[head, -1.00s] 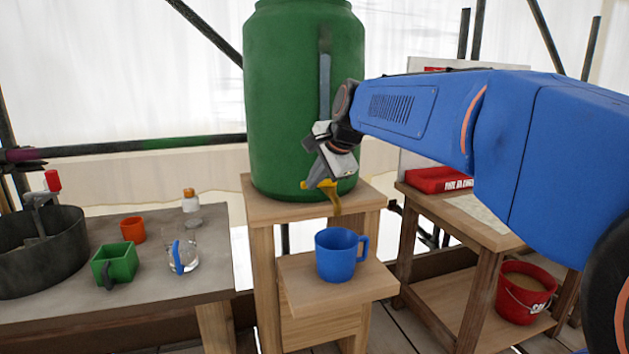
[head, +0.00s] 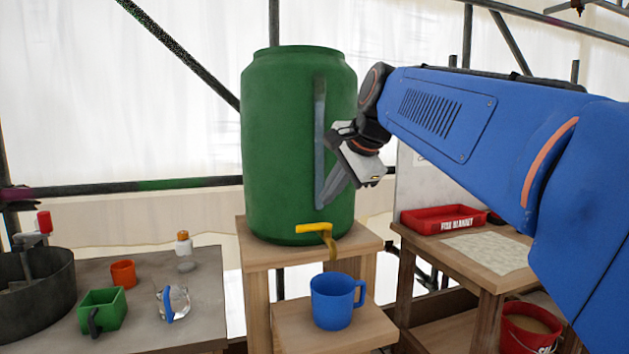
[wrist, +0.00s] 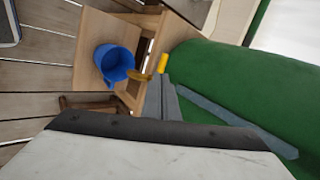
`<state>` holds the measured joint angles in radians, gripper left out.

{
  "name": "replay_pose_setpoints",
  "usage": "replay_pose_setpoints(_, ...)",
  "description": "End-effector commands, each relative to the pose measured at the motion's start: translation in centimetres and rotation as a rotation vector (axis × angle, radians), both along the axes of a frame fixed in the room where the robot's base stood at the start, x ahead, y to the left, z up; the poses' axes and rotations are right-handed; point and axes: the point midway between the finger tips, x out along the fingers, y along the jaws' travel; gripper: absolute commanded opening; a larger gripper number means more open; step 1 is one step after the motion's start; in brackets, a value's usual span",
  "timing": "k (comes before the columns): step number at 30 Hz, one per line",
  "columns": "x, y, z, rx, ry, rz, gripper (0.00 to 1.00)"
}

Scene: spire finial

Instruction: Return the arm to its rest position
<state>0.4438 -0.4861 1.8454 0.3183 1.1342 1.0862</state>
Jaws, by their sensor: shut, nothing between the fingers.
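My gripper (head: 322,203) is shut and empty. It points down in front of the green barrel (head: 285,130), a little above the yellow tap (head: 313,228), and looks apart from it. In the wrist view my gripper's fingers (wrist: 162,90) are together and point toward the yellow tap handle (wrist: 163,62). A brownish stream or spout (head: 332,247) shows below the tap handle. The blue mug (head: 333,305) stands upright on the lower wooden step under the tap; it also shows in the wrist view (wrist: 112,64).
On the left table stand an orange cup (head: 123,273), a green square cup (head: 102,310), a clear jug with a blue handle (head: 176,303), a small bottle (head: 184,252) and a dark pot (head: 35,305). On the right are a red tray (head: 443,218) and a red bucket (head: 530,329).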

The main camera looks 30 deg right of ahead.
Motion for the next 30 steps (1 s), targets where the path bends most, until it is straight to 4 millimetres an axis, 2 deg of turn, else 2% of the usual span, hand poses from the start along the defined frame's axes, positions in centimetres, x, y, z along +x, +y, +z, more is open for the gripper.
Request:
replay_pose_setpoints(3,-1.3,0.0,1.5,0.001,-0.001,-0.002,0.00)
replay_pose_setpoints(9,-2.5,0.0,2.9,0.001,0.000,-0.001,0.00)
replay_pose_setpoints(15,-2.8,0.0,3.2,0.000,0.001,0.001,0.00)
replay_pose_setpoints(18,-3.0,0.4,2.4,-0.015,0.008,0.024,0.00)
replay_pose_setpoints(20,-3.2,1.0,1.2,-0.043,0.020,0.063,0.00)
replay_pose_setpoints(23,-4.0,2.5,-2.3,-0.126,0.054,0.180,0.00)
replay_pose_setpoints(30,-7.8,6.6,-14.2,-0.409,0.151,0.602,0.00)
